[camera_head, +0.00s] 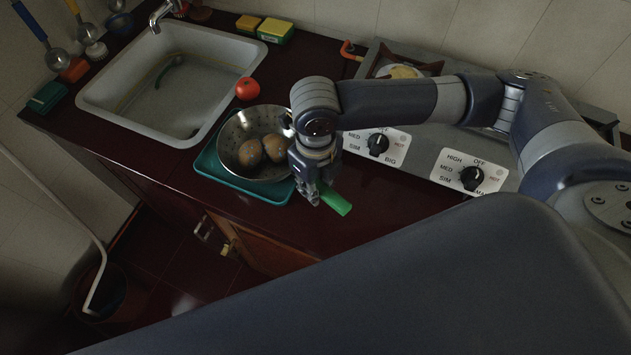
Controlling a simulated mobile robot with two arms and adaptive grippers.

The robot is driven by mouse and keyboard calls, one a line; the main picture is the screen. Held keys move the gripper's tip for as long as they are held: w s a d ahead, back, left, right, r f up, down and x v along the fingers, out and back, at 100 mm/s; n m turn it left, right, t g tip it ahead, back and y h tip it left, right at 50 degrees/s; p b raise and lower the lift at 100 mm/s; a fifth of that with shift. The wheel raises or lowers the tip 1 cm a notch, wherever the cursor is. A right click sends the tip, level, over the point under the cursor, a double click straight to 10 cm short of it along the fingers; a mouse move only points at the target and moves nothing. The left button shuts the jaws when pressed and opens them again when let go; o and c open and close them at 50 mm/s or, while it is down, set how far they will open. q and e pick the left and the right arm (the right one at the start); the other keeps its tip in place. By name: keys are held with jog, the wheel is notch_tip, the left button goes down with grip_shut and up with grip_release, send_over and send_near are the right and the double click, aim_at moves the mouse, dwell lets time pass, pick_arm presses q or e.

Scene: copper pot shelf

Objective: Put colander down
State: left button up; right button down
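A metal colander (235,132) with brown potatoes (264,150) in it is at the middle left, over a teal tray (207,163). I cannot tell whether its underside touches the tray. My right gripper (318,192) points down at the colander's right side. Its fingers appear shut around a green handle (336,202), which sticks out below and to the right of them. The gripper hides the join between handle and colander. My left gripper is not in view.
A stove with knobs (378,144) is to the right. Sponges (275,30) lie behind. The dark counter (262,215) is bare in front, near its edge.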

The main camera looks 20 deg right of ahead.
jog(key=shift+f, duration=0.15)
jog(key=c, duration=1.5)
grip_release()
jog(key=shift+c, duration=0.2)
jog(key=shift+o, duration=0.5)
notch_tip(320, 180, up, 12)
jog(key=b, duration=0.1)
jog(key=shift+s+a, duration=0.1)
